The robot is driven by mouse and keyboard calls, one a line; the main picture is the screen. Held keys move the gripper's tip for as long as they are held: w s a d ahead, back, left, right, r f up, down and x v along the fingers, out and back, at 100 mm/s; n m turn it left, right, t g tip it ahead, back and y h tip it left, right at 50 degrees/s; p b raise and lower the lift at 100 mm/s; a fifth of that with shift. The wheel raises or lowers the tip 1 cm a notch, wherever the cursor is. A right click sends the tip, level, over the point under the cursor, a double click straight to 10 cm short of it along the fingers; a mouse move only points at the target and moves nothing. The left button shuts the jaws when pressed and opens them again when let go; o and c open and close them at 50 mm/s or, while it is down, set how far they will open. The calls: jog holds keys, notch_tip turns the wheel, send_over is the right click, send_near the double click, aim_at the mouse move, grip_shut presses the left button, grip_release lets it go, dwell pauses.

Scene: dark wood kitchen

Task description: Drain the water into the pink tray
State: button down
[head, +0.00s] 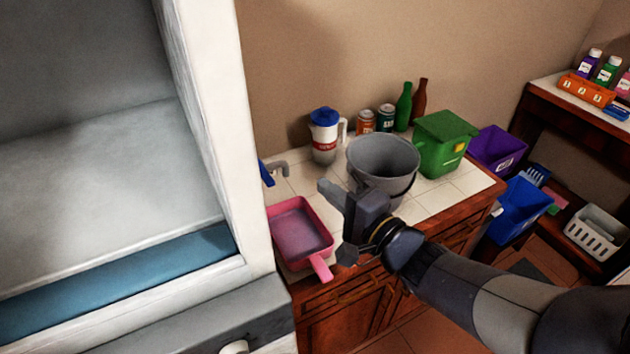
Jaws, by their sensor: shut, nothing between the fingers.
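The pink tray (318,222), a rectangular pan with a handle towards the front, sits at the counter's left front, below a tap (278,167) with a blue lever. Its inside looks darker and purplish; I cannot tell whether that is water. A grey bucket (372,160) stands upright on the counter to the right of the tray, and its contents are hard to make out. My gripper (334,222) is shut and empty. In the picture it lies between the tray and the bucket, in front of the bucket's lower part. I cannot tell whether it touches either.
A white jug with a blue lid (325,138), two cans (366,122), green and brown bottles (404,107) and a green bin (444,143) stand along the counter's back. A large white cabinet (215,110) blocks the left. Purple and blue crates (520,212) are at the right.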

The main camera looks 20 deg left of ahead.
aim_at(270, 175)
jog(key=a+g+p, duration=0.1)
jog(key=a+p, duration=0.1)
jog(key=a, duration=0.6)
jog(key=shift+s+n+y, duration=0.25)
jog(key=shift+n+y, duration=0.05)
jog(key=shift+n, duration=0.1)
dwell(0.5)
jog(key=shift+s+a, duration=0.2)
jog(key=shift+s, duration=0.25)
dwell(0.4)
